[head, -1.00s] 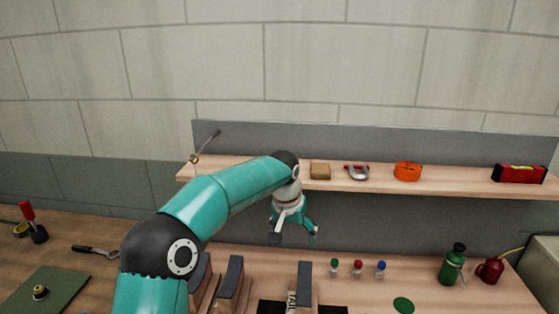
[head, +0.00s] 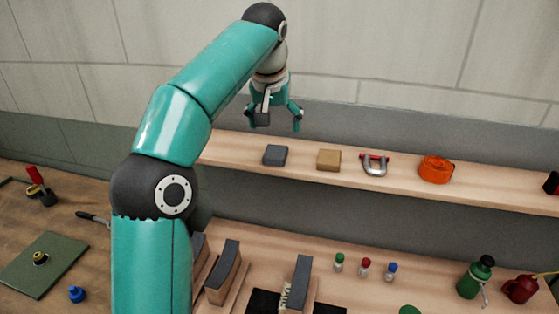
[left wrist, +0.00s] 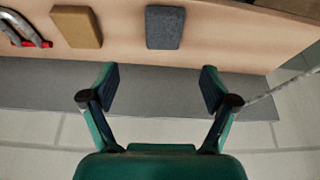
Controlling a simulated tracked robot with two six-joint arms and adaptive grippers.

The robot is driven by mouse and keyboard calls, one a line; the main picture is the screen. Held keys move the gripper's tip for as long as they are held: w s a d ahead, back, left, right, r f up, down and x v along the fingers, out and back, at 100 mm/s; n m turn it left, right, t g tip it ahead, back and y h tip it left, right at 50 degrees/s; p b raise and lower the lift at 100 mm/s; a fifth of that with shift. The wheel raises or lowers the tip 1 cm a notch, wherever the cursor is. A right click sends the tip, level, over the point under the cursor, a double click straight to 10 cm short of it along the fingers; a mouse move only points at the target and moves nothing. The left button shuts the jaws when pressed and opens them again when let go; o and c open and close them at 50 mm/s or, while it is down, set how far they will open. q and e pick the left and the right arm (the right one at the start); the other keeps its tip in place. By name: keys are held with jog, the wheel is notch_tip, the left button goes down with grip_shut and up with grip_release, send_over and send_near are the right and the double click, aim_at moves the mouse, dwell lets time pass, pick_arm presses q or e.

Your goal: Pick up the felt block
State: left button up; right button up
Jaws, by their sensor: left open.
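The felt block (head: 275,155), dark grey with a fuzzy surface, lies flat on the wooden shelf (head: 225,150), left of a tan block (head: 329,159). My left gripper (head: 281,122) is open and empty, above the shelf near the felt block and apart from it. In the left wrist view the felt block (left wrist: 165,27) lies beyond the spread fingers of my left gripper (left wrist: 159,85), roughly in line with the gap between them. Nothing covers the block in either view. My right gripper is not in view.
A shackle (head: 374,164) and an orange round item (head: 436,169) stand further right on the shelf. The grey wall panel (head: 400,132) rises behind it. Below, the bench holds small capped bottles (head: 365,267), a green bottle (head: 475,277) and dark upright blocks (head: 223,272).

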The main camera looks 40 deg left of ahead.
aim_at(276, 151)
pick_arm(q)
jog(key=x, duration=0.9)
jog(key=shift+s+a+f, duration=0.1)
jog(key=shift+a+f, duration=0.05)
jog(key=shift+f, duration=0.15)
jog(key=shift+c, duration=0.3)
jog(key=c, duration=1)
